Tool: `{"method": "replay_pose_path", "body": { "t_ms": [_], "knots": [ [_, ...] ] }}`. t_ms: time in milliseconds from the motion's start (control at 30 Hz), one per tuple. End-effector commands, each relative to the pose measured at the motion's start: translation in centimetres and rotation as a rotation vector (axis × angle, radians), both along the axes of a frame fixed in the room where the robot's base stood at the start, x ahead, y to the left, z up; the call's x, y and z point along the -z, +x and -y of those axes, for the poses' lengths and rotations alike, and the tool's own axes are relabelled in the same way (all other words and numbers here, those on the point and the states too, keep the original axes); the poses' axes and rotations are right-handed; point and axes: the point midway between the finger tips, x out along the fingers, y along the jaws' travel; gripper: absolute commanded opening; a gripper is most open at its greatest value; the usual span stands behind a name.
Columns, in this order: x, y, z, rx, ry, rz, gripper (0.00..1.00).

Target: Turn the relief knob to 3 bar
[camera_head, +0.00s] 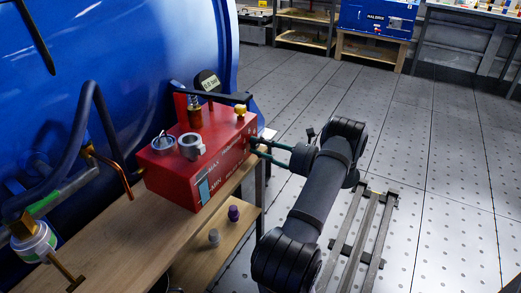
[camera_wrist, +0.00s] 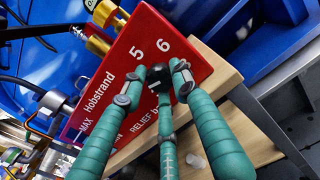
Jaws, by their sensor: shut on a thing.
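The red box (camera_head: 208,165) stands on a wooden bench, and my arm reaches its right-hand side from the right. In the wrist view, its red face (camera_wrist: 190,52) shows "Hobstrand", "MAX", the numbers 5 and 6, and partly covered "RELIEF" lettering. The black relief knob (camera_wrist: 158,75) sits on this face below the 5 and 6. My gripper (camera_wrist: 157,90), with green fingers, is closed around the knob. It also shows at the box side in the head view (camera_head: 256,147). The fingers hide the other scale numbers, and I cannot read the knob's setting.
A blue tank (camera_head: 130,60) fills the space behind the box. Yellow and brass fittings and a black lever (camera_head: 215,96) are on top of the box. A purple cap (camera_head: 233,213) and a grey cap (camera_head: 214,237) lie on a lower shelf. The floor to the right is mostly open.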

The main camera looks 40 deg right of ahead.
Motion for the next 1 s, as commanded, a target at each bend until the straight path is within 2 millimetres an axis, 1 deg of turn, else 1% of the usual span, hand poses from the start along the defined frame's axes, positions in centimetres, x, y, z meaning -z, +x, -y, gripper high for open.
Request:
{"method": "replay_pose_path", "body": {
  "t_ms": [33,600,800,1000],
  "knots": [
    [0.57,-0.04,-0.1,-0.002,-0.043,0.013,0.03],
    [0.72,-0.03,-0.07,-0.003,-0.537,0.212,0.03],
    [0.64,-0.05,-0.02,-0.003,-0.671,0.268,0.03],
    [0.48,-0.04,-0.03,-0.003,-0.761,0.305,0.03]
  ]
}}
